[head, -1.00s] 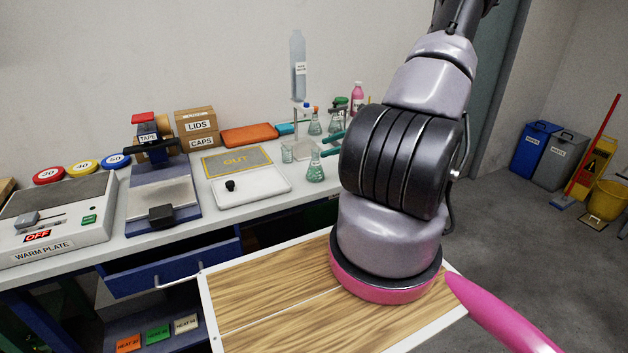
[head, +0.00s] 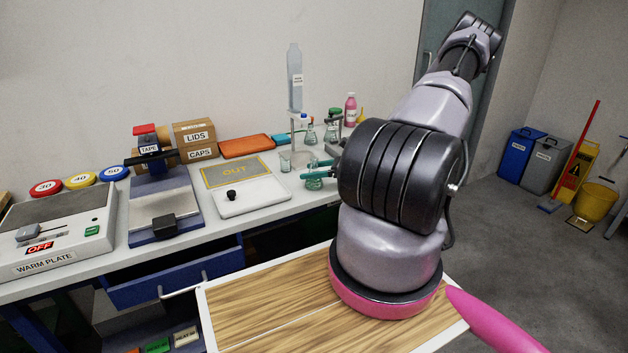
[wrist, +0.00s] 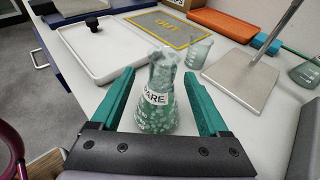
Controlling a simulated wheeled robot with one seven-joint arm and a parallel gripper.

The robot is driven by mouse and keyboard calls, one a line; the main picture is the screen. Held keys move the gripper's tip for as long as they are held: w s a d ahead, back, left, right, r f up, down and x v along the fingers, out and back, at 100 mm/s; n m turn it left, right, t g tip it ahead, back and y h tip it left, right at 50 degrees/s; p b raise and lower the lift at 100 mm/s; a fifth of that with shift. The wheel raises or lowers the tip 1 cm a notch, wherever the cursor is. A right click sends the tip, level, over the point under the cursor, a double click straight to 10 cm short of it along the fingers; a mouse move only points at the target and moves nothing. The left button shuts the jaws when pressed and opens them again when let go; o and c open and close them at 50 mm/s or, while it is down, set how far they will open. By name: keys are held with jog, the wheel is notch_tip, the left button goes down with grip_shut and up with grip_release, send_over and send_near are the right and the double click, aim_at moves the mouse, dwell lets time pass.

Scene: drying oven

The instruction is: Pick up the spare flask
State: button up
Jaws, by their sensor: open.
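The spare flask (wrist: 158,100) is a clear conical flask with green-tinted contents and a white label reading "ARE" in the wrist view. It stands upright on the grey bench. My gripper (wrist: 158,78) is open, with one teal finger on each side of the flask. I see a gap on the left; on the right I cannot tell whether the finger touches. In the head view the flask (head: 313,183) shows partly behind the teal fingers of my gripper (head: 320,169), near the bench's front edge.
A white tray with a black knob (head: 251,195) and an OUT mat (head: 237,170) lie left of the flask. A beaker (wrist: 199,52) and a stand with a metal base (wrist: 240,78) are close behind and right. Another flask (wrist: 306,72) is farther right.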

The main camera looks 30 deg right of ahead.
jog(key=shift+x, duration=1.2)
grip_shut()
jog(key=shift+r, duration=0.15)
notch_tip(320, 180, up, 14)
dwell(0.5)
